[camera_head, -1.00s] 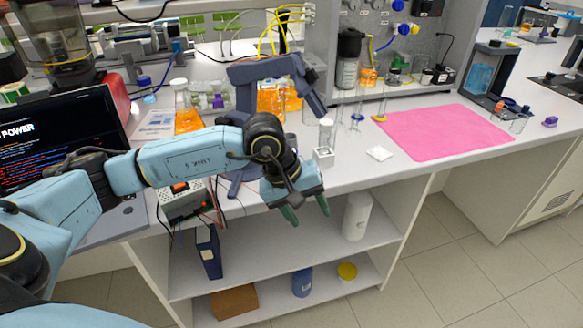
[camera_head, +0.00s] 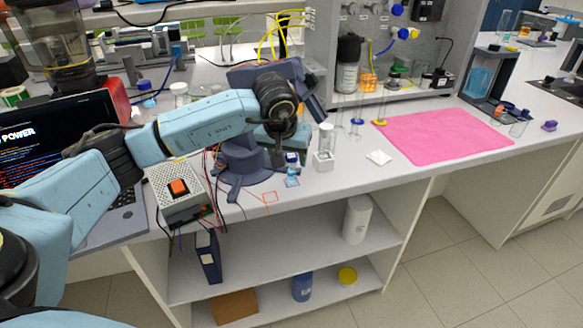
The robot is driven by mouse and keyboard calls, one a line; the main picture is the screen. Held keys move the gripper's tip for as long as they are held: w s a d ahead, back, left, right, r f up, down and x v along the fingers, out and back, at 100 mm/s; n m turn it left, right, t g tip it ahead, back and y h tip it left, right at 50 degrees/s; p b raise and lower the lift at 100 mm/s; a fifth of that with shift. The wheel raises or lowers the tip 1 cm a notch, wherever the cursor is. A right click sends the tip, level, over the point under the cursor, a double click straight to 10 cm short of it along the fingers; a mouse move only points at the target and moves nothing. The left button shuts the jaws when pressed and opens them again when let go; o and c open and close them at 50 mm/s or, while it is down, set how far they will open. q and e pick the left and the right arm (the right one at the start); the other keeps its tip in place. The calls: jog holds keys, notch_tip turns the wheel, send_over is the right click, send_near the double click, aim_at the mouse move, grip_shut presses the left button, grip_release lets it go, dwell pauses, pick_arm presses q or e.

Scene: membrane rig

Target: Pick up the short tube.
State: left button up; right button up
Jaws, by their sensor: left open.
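A clear tube (camera_head: 326,138) with a white top stands upright in a small white block (camera_head: 323,161) near the bench's front edge. Two thinner clear tubes stand behind it, one on a blue base (camera_head: 356,121) and one on a yellow base (camera_head: 380,122). I cannot tell for sure which one is the short tube. My left gripper (camera_head: 290,139) is open over the bench, just left of the tube in the white block and apart from it. My wrist partly hides its fingers. My right gripper is out of view.
A dark blue-grey stand (camera_head: 243,172) rises beside and behind my left gripper. Small blue pieces (camera_head: 292,180) and an orange square outline (camera_head: 270,197) lie near the front edge. A perforated box (camera_head: 176,192) stands left. A pink mat (camera_head: 445,134) lies right, with a white square (camera_head: 379,157) before it.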

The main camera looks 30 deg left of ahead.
aim_at(291, 156)
pick_arm(q)
jog(key=shift+w+a, duration=0.2)
jog(key=shift+w, duration=0.45)
jog(key=x, duration=0.5)
jog(key=c, duration=1)
jog(key=shift+c, duration=0.2)
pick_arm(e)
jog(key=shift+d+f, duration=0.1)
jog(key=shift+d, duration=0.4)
pick_arm(q)
jog(key=shift+r, duration=0.1)
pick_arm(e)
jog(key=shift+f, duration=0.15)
pick_arm(q)
jog(key=s+d, duration=0.2)
jog(key=s, duration=0.6)
jog(key=s+d+b, duration=0.1)
jog(key=s+d, duration=0.2)
jog(key=s, duration=0.6)
jog(key=shift+s, duration=0.2)
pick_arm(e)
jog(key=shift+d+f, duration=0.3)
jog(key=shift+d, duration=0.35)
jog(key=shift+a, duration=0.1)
